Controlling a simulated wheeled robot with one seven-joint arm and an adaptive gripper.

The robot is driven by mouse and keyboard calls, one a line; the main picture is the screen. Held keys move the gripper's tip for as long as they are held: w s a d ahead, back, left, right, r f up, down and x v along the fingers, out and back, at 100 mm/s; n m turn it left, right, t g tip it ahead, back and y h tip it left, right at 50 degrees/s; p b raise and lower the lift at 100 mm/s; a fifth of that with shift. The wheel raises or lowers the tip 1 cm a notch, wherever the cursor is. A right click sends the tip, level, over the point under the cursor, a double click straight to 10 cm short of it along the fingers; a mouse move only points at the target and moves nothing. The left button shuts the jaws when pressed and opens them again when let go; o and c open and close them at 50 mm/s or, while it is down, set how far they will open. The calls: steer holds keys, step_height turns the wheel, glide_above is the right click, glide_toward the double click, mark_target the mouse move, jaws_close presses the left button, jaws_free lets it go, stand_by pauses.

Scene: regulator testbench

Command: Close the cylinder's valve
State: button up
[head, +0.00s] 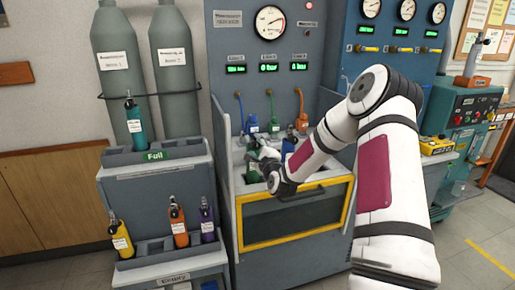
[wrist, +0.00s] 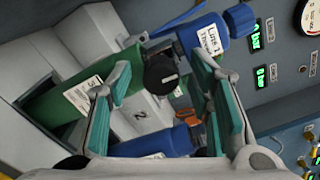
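In the wrist view a green cylinder (wrist: 95,83) with a white label lies slantwise in the picture, its black valve knob (wrist: 160,73) showing a pale pointer mark. My gripper (wrist: 163,92) is open, its teal-padded fingers on either side of the knob with clear gaps. The fingers look apart from the knob, though depth is hard to judge. A blue labelled regulator (wrist: 205,37) sits beyond the knob. In the head view my gripper (head: 262,160) is over the bench well, and my arm partly hides the cylinder there.
A blue cylinder (wrist: 155,146) lies near slot number 2. The testbench (head: 262,32) carries a gauge and lit displays, with blue, green and orange regulators on hoses. A rack (head: 150,188) at left holds teal, yellow, orange and purple cylinders. A yellow-framed bench front (head: 297,213) stands below my gripper.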

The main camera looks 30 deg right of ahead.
steer(key=v, duration=1.2)
stand_by(0.4)
